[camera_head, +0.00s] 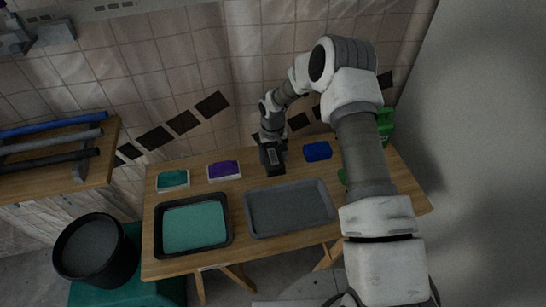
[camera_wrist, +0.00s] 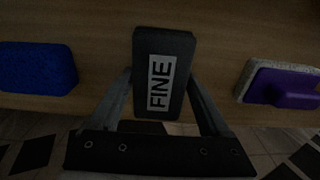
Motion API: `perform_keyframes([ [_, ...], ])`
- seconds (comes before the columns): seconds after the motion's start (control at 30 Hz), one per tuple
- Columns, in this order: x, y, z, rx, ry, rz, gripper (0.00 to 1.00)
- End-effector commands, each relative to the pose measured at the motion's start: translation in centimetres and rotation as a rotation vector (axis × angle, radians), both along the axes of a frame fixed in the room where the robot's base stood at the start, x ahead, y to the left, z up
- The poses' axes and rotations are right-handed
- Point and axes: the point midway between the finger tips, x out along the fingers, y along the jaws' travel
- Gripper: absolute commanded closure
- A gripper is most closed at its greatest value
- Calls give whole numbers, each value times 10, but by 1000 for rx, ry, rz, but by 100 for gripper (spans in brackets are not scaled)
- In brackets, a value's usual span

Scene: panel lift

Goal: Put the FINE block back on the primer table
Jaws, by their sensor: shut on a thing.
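My gripper (camera_head: 272,160) is at the back part of the wooden table (camera_head: 240,185), between a purple block and a blue sponge. In the wrist view my gripper (camera_wrist: 161,88) has its two fingers on either side of the dark FINE block (camera_wrist: 150,50) and is shut on it. The block's white label reads FINE, turned sideways. The wooden table top (camera_wrist: 105,45) is behind the block. I cannot tell whether the block touches the table. In the head view the block is hard to tell from the dark gripper.
The purple block (camera_head: 224,169) and a teal one (camera_head: 173,179) lie left of my gripper; the blue sponge (camera_head: 317,151) lies right. A teal-filled tray (camera_head: 159,232) and a grey tray (camera_head: 249,226) fill the front. A green object (camera_head: 386,122) is partly behind my arm. A black bucket (camera_head: 65,262) stands left.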

Motion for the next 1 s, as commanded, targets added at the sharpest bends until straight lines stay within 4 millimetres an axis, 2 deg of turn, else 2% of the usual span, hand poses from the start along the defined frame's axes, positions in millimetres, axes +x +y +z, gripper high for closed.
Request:
perform_keyframes([
  [0.03,0,0,-2,0,0,0,16],
  [0.1,0,0,-1,0,0,0,3],
  [0.13,0,0,-1,0,0,0,0],
  [0.47,0,0,4,0,0,1,0],
  [0.57,1,0,18,-1,-2,0,0],
  [0.8,1,0,70,0,-4,1,0],
  [1.0,0,0,105,-1,-2,1,0],
])
